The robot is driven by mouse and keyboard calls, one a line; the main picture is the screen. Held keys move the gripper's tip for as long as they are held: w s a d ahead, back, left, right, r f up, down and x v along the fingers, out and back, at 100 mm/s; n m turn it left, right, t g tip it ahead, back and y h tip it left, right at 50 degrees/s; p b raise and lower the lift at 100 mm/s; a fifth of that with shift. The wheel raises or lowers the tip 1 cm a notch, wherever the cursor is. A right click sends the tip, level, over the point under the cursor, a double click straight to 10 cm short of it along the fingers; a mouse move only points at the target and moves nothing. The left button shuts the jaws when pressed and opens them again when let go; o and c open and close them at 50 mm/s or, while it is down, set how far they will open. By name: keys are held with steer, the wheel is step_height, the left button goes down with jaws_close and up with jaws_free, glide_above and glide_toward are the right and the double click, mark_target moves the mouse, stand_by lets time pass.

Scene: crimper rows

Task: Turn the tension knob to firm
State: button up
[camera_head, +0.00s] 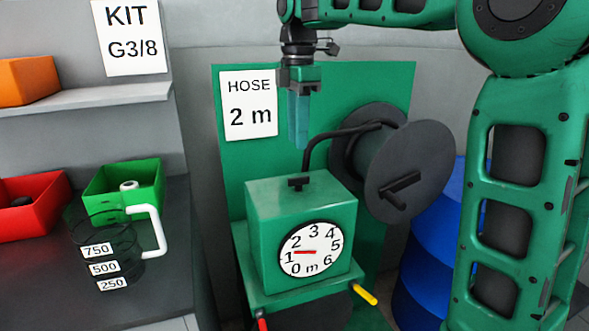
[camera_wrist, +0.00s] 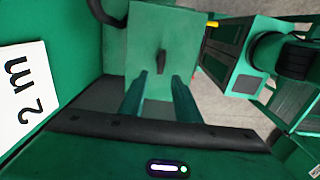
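A green box-shaped hose meter (camera_head: 265,235) stands in front of the green panel; its round white dial (camera_head: 310,268) has a red needle pointing left, near 1. A small dark fitting (camera_head: 299,183) sits on its top, where the black hose arm also meets the box. In the wrist view a dark upright knob-like piece (camera_wrist: 162,62) shows on the green top face. I cannot tell for certain that it is the tension knob, and no "firm" mark is readable. My gripper (camera_head: 298,146) hangs above the box, pointing down. Its teal fingers (camera_wrist: 161,78) are apart with nothing between them.
A dark hose reel (camera_head: 420,165) with a crank stands right of the box, with a blue barrel (camera_head: 430,250) behind. Yellow (camera_head: 364,293) and red (camera_head: 262,323) levers stick out low. A clear measuring jug (camera_head: 107,245) and bins stand left. A "HOSE 2 m" sign (camera_head: 249,105) hangs behind.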

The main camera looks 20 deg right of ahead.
mark_target(298, 177)
step_height(298, 177, down, 10)
steer(key=shift+d+r, duration=0.1)
steer(key=shift+d, duration=0.05)
stand_by(0.4)
jaws_close()
